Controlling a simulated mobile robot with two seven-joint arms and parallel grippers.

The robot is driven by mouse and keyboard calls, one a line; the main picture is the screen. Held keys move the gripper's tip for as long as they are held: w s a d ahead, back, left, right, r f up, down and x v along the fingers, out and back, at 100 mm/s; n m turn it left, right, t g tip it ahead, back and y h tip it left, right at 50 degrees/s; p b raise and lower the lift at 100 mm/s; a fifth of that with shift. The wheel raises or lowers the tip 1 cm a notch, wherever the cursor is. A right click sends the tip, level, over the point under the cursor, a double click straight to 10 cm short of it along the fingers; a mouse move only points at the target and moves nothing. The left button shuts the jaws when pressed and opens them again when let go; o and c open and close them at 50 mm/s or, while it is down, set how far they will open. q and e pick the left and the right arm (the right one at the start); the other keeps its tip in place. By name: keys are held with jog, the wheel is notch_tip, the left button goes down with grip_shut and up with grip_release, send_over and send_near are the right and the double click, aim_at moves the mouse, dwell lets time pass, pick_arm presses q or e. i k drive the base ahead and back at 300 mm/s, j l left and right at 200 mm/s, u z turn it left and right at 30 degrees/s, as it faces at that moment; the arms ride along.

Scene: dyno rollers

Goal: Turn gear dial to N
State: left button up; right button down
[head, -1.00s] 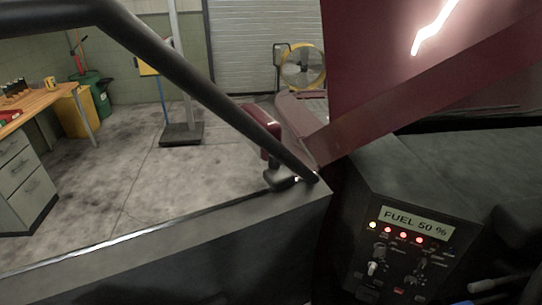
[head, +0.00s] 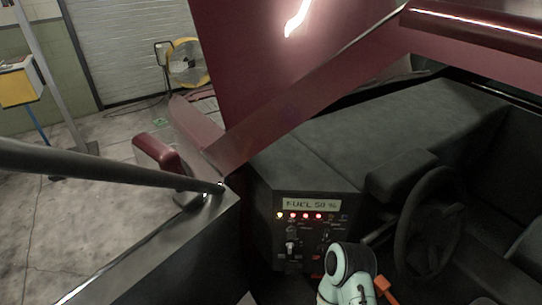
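A dark control panel (head: 302,230) stands at the lower middle of the head view, inside the vehicle. It has a "FUEL 50 %" display (head: 311,205) with a row of small lit lamps below it. Under the lamps are small knobs and switches, one with a pale tip (head: 290,247). I cannot tell which of these is the gear dial or read its setting. A pale green link of one of my arms, with a black joint, rises at the bottom, just right of the panel. Neither gripper's fingers show.
A black steering wheel (head: 430,222) stands right of the panel. The open door with its dark bar (head: 110,165) and a red pillar (head: 310,95) border the opening. A yellow fan (head: 187,63) stands on the floor beyond.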

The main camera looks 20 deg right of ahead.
aim_at(289, 245)
jog(key=k+j+z, duration=0.1)
jog(key=z, duration=1.1)
